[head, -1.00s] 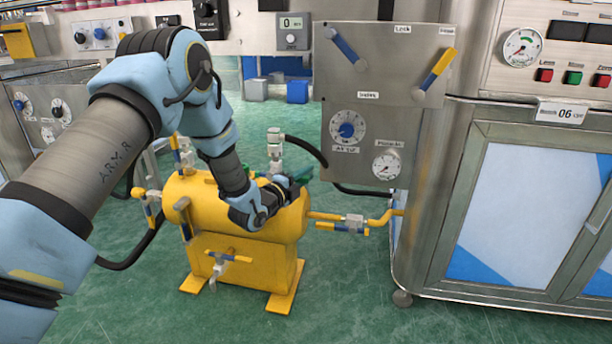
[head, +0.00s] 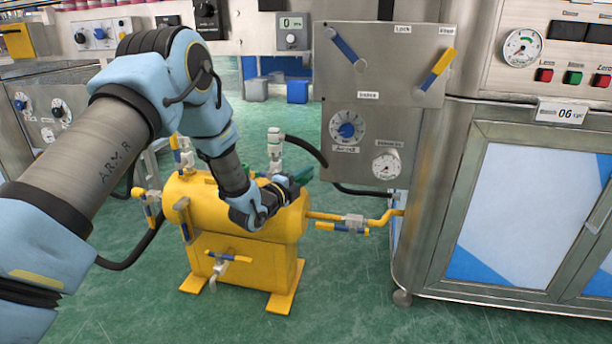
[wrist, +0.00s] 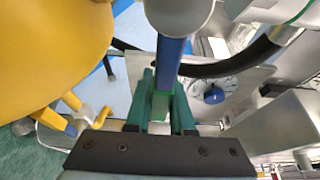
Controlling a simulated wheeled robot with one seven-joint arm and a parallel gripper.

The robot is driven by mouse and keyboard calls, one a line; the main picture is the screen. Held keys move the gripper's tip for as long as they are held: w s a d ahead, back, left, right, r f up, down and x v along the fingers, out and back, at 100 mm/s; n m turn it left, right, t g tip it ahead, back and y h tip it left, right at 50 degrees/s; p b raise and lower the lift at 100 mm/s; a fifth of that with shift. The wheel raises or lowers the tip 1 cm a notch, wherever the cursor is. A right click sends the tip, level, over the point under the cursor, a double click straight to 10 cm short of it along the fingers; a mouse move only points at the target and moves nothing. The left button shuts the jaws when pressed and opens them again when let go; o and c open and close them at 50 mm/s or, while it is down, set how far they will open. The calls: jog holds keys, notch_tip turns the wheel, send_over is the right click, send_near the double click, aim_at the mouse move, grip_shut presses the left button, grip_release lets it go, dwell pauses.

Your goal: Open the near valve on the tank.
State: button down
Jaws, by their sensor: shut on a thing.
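The yellow tank (head: 285,226) stands on the floor, with several valves on it. My gripper (head: 300,178) is over the tank's upper right side, partly hidden by my wrist in the head view. In the wrist view, the green fingers of my gripper (wrist: 164,110) are shut on the end of a blue valve lever (wrist: 171,62). The lever runs from a pale grey valve part (wrist: 180,12) down between the fingers. The tank's side (wrist: 45,55) fills the left of the wrist view. A top fitting (head: 275,150) rises behind my gripper in the head view.
A black hose (wrist: 230,66) curves close to the fingers. A steel panel (head: 365,110) and a cabinet (head: 520,200) stand to the right. Green floor is clear in front.

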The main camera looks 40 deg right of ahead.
aim_at(270, 174)
jog(key=w+a+r+n+t+h+b, duration=0.2)
jog(key=w+r+n+t, duration=0.2)
jog(key=r+n, duration=0.4)
jog(key=shift+a+n+t+h, duration=0.3)
jog(key=shift+a+n, duration=0.05)
jog(key=shift+n, duration=2.55)
jog(key=shift+w, duration=0.1)
jog(key=c, duration=0.8)
grip_release()
jog(key=shift+r, duration=0.1)
jog(key=p+v, duration=0.2)
jog(key=v, duration=0.9)
jog(key=shift+d, duration=0.1)
